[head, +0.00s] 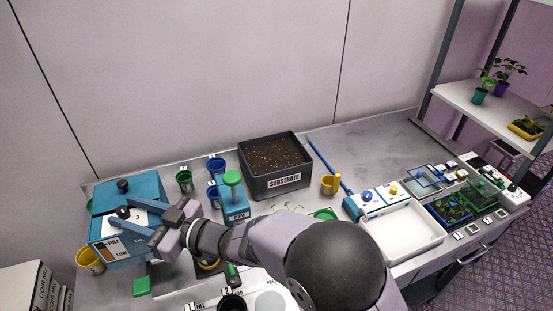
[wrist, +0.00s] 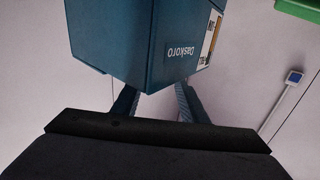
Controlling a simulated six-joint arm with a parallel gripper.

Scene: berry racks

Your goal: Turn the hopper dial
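The hopper (head: 150,190) is a teal box at the left of the bench, with a black knob (head: 123,185) on its lid and a FULL/LOW gauge on its front. A black dial (head: 122,212) shows on the hopper's front, between my fingertips in the head view. My gripper (head: 124,210) is at the hopper's front with its two blue fingers spread apart. I cannot tell whether they touch the dial. In the wrist view the hopper (wrist: 130,40) fills the top middle and hides the fingertips of my gripper (wrist: 158,95); the dial is not visible there.
A white tray (head: 405,232) is farther right.

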